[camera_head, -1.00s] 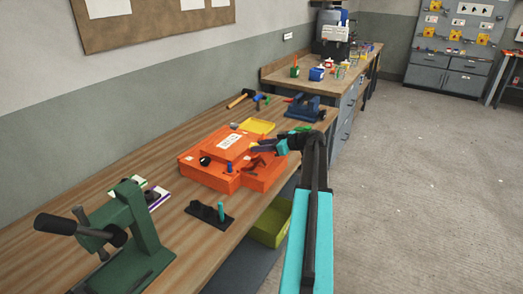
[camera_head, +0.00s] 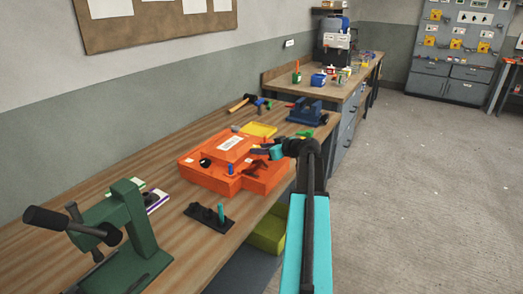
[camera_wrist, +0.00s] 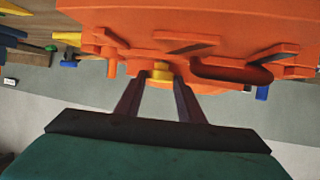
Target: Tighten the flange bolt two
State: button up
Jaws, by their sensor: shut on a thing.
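The orange mould (camera_head: 205,178) lies on the workbench. It has a raised upper part with a white label, a black knob and a blue bolt (camera_head: 231,169) near its front corner. My gripper (camera_head: 262,150) reaches in from the right at the mould's right side. The bolt's shank is hidden.
A green press (camera_head: 135,230) stands at the near left. A black stand with a teal peg (camera_head: 222,213) sits in front of the mould. Behind the mould are a yellow tray (camera_head: 259,129), a hammer (camera_head: 240,103) and a blue vise (camera_head: 305,113). Floor at right is clear.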

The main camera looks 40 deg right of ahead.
jog(key=o, duration=1)
jog(key=shift+o, duration=0.2)
jog(key=shift+s, duration=0.1)
jog(key=b+v, duration=0.2)
jog(key=v, duration=1.1)
jog(key=shift+s+r, duration=0.2)
